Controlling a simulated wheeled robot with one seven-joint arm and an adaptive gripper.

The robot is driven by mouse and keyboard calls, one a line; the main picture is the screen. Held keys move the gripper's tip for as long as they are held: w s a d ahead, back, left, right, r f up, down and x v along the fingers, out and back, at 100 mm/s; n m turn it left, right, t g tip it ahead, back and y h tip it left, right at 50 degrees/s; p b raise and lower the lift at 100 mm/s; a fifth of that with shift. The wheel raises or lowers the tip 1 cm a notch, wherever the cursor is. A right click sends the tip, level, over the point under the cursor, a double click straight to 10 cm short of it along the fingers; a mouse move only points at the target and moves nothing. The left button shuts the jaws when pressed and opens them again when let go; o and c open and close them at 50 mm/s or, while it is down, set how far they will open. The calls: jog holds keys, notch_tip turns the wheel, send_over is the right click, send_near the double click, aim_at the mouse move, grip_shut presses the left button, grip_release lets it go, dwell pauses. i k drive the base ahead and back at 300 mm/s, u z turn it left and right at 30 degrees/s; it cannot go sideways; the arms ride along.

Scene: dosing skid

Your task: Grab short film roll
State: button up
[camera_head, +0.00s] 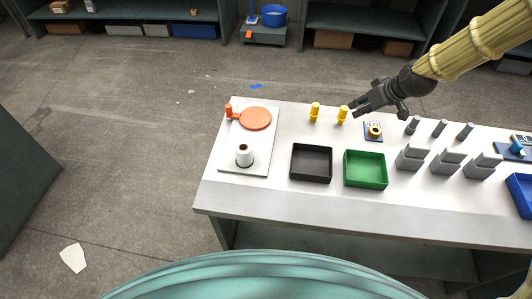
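My gripper (354,108) is above the back of the bench, well to the right of the roll, near a yellow post (343,113). Its fingers point left and look parted, with nothing seen between them. The roll is in plain view and apart from my gripper.
The pale board (231,153) also bears an orange disc (256,118) and an orange-red knob (229,111). A black tray (311,179), a green tray (366,185) and several grey blocks (411,159) stand to the right. The bench front (300,202) is clear.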

aim_at(244, 150)
jog(key=z, duration=1.4)
jog(key=k, duration=0.9)
jog(key=u, duration=1.75)
